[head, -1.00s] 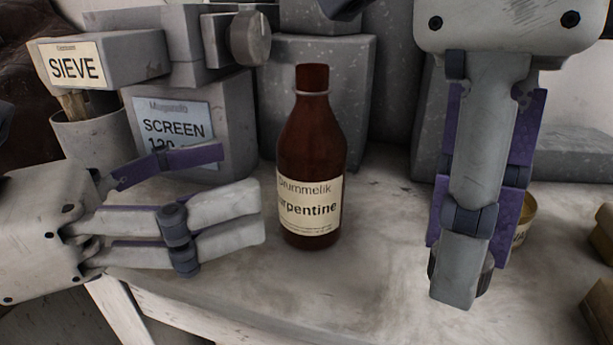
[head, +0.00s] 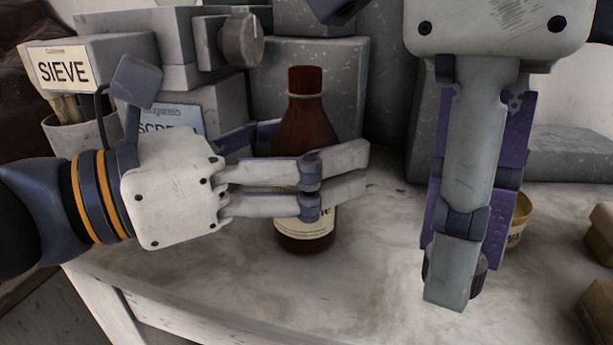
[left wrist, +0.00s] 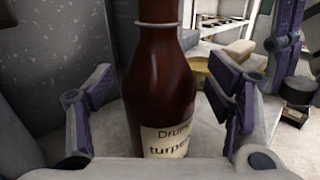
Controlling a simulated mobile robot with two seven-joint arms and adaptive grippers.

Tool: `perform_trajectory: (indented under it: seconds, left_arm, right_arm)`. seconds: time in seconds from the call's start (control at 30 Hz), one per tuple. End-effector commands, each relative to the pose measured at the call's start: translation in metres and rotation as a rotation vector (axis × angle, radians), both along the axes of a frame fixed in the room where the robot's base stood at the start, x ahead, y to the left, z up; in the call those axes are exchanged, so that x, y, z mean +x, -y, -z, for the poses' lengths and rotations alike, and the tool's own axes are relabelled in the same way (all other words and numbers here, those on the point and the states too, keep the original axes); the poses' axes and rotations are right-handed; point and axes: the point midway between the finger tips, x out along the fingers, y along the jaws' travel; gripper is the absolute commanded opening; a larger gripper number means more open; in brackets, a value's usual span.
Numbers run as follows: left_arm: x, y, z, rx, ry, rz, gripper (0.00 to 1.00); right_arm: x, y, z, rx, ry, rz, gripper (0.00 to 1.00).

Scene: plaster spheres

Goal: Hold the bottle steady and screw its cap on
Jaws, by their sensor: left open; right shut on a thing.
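The brown bottle (head: 303,130) stands upright on the worktop, its label partly hidden behind my left fingers. Its neck shows no separate cap. My left gripper (head: 318,165) is open, with its fingers on both sides of the bottle's body. In the left wrist view the bottle (left wrist: 160,85) stands between the spread fingers, with gaps visible at both sides. My right gripper (head: 458,280) points down, to the right of the bottle, shut on the dark round cap (head: 479,277), which is mostly hidden behind the near finger.
A yellowish tub (head: 520,215) stands behind my right gripper. Tan blocks (head: 601,235) lie at the right edge. Grey boxes (head: 310,85), a SIEVE box (head: 60,68) and a SCREEN box stand behind and left. The worktop (head: 370,270) in front is clear.

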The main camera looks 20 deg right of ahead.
Motion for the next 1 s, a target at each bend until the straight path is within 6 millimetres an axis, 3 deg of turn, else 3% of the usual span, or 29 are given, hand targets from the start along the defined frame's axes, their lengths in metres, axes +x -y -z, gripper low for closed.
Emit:
perform_trajectory:
  seconds: [0.27, 0.37, 0.57, 0.6, 0.87, 1.0]
  left_arm:
    - [0.000, 0.000, 0.000, 0.000, 0.000, -0.001, 0.74]
    - [0.000, 0.000, 0.000, 0.000, 0.000, -0.001, 0.56]
    - [0.000, 0.000, 0.000, 0.000, 0.000, 0.000, 0.10]
    - [0.000, 0.000, -0.001, -0.001, 0.001, 0.000, 0.07]
    - [0.000, 0.000, -0.004, -0.001, 0.003, -0.001, 0.07]
    - [-0.001, 0.000, -0.021, -0.002, 0.010, -0.001, 0.07]
  right_arm:
    - [0.000, 0.000, 0.000, 0.000, 0.000, 0.000, 0.16]
    - [0.000, 0.000, 0.000, 0.000, 0.000, 0.000, 0.16]
    - [0.000, 0.000, 0.000, 0.000, 0.000, 0.000, 0.16]
    - [0.000, 0.000, 0.000, 0.000, 0.000, 0.000, 0.16]
    - [0.000, 0.000, -0.001, 0.000, 0.002, 0.000, 0.16]
    - [-0.003, 0.000, -0.006, 0.000, 0.014, 0.000, 0.16]
